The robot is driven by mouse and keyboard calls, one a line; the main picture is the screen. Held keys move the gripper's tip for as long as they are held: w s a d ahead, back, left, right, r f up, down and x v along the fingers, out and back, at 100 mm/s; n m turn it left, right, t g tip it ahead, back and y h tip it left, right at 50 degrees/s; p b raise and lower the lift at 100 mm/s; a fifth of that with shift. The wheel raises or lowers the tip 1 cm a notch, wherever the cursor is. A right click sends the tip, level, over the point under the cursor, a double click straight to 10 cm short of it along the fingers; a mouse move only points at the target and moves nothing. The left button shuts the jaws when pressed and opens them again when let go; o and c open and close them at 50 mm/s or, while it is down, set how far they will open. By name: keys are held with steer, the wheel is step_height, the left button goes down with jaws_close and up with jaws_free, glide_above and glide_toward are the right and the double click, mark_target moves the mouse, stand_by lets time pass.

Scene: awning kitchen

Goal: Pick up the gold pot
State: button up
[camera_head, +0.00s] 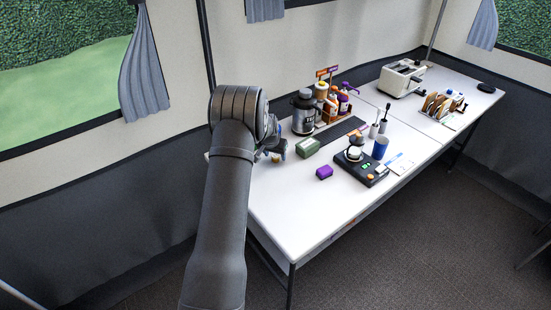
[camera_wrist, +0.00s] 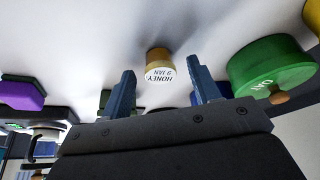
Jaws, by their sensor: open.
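The gold pot (camera_wrist: 158,56) is a small round pot with a white lid label reading HONEY 9 JAN, upside down in the wrist view. It stands on the white table beyond my fingertips, roughly centred between them. My gripper (camera_wrist: 163,86) is open, its two blue fingers apart with nothing between them. In the head view, my gripper (camera_head: 277,147) is low over the table's left end, and a small gold patch of the pot (camera_head: 276,158) shows beneath it. The rest of the pot is hidden there by my gripper.
A large green round container (camera_wrist: 270,66) with a wooden knob stands close to the right finger in the wrist view. A purple block (camera_wrist: 20,93) lies at left. The head view shows a metal canister (camera_head: 303,115), a green box (camera_head: 307,147) and a black scale (camera_head: 362,168) on the table.

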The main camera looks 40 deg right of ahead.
steer(key=shift+w+d+f, duration=0.1)
steer(key=shift+d+f, duration=0.05)
steer(key=shift+f, duration=0.3)
steer(key=c, duration=1)
steer(key=shift+r, duration=0.15)
steer(key=shift+c, duration=0.2)
